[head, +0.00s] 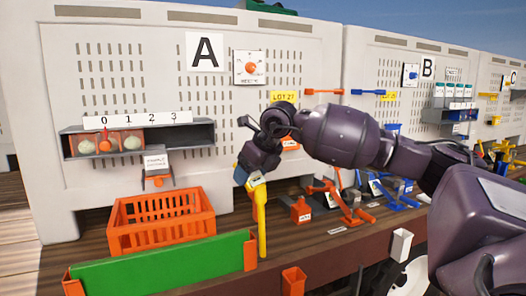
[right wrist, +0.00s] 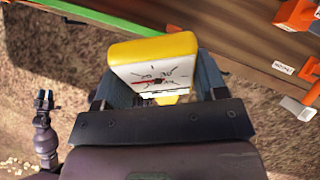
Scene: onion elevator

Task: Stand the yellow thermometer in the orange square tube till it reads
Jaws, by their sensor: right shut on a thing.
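The yellow thermometer (head: 262,222) hangs upright, stem down, from my right gripper (head: 246,175), which is shut on it near its head. Its white dial with a red needle shows close up between the fingers in the right wrist view (right wrist: 150,76). The orange square tube (head: 293,281) stands at the bench's front edge, at the bottom of the head view. The stem's lower end appears left of the tube and above it in the picture, apart from it.
A green panel (head: 165,265) with orange ends and an orange crate (head: 160,222) are left of the thermometer. A white square tube (head: 401,244) is farther right along the bench edge. Several orange and blue items stand behind. A shelf numbered 0 to 3 (head: 190,137) is on the wall.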

